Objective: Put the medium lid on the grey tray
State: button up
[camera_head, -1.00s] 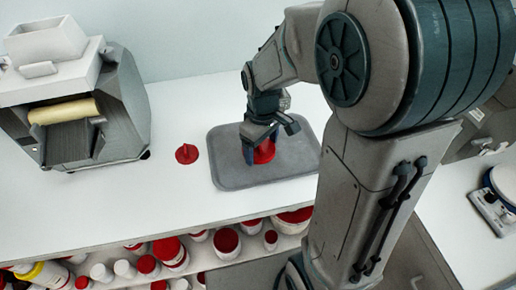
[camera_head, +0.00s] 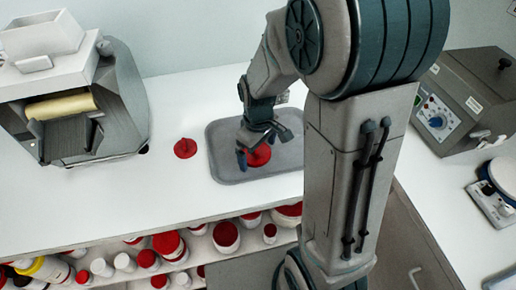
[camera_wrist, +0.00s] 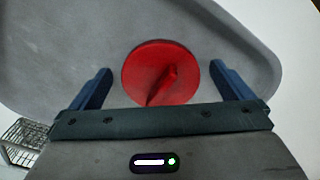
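A red round lid with a raised grip (camera_wrist: 160,72) lies on the grey tray (camera_wrist: 60,50), between the open fingers of my gripper (camera_wrist: 160,88) and apart from both. In the head view the same lid (camera_head: 259,156) is on the grey tray (camera_head: 226,172), partly hidden by my gripper (camera_head: 256,150). My gripper is just above it. A second red lid (camera_head: 185,148) lies on the white counter, left of the tray. I cannot tell from the frames which lid is the medium one.
A grey mill machine with a roller (camera_head: 125,105) stands left on the counter. Several red-capped bottles (camera_head: 168,245) fill the shelf below. A control box (camera_head: 470,105) and a scale (camera_head: 495,200) are at right. The counter in front of the tray is clear.

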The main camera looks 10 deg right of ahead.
notch_tip(320, 180, up, 12)
jog(key=s+d+r+m+t, duration=0.1)
jog(key=s+d+m+t, duration=0.1)
jog(key=s+m, duration=0.5)
jog(key=s+t, duration=0.1)
jog(key=s, duration=0.3)
jog(key=shift+s+d+r, duration=0.25)
jog(key=shift+s+d, duration=0.1)
jog(key=shift+s, duration=0.05)
